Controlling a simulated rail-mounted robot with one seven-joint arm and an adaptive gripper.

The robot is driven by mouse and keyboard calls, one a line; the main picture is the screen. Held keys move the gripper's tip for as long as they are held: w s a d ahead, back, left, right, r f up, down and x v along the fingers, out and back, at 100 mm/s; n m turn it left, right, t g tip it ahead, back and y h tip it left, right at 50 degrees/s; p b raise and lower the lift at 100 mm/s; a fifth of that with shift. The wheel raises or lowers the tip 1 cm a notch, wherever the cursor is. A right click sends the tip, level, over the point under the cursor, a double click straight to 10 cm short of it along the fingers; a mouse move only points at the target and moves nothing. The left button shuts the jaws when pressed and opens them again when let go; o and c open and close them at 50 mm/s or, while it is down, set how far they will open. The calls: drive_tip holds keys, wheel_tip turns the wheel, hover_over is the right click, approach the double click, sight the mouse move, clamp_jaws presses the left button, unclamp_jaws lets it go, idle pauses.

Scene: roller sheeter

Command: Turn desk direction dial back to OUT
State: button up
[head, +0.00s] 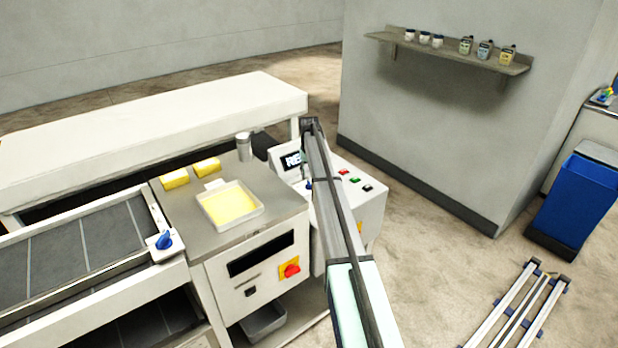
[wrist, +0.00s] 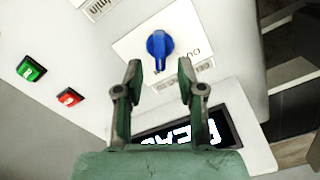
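The desk direction dial (wrist: 158,46) is a blue knob on a white plate in the wrist view, its narrow handle pointing down toward my gripper. Printed lettering below it appears upside down and only partly readable. My gripper (wrist: 160,78) is open, with one finger on each side of the handle's lower end in the picture. I see no contact, and the depth between them is hard to judge. In the head view my arm covers much of the control desk (head: 372,205), and only a small blue bit of the dial (head: 309,184) shows beside it.
A lit display (wrist: 185,135) lies below the fingers. Green (wrist: 31,68) and red (wrist: 69,97) buttons are at left. Another blue knob (head: 164,241) sits on the conveyor frame. A tray with yellow contents (head: 232,203) and a red emergency knob (head: 291,270) are nearby.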

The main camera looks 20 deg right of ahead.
sight(309, 181)
drive_tip(key=shift+f+p, duration=0.35)
drive_tip(key=shift+f, duration=1.35)
clamp_jaws()
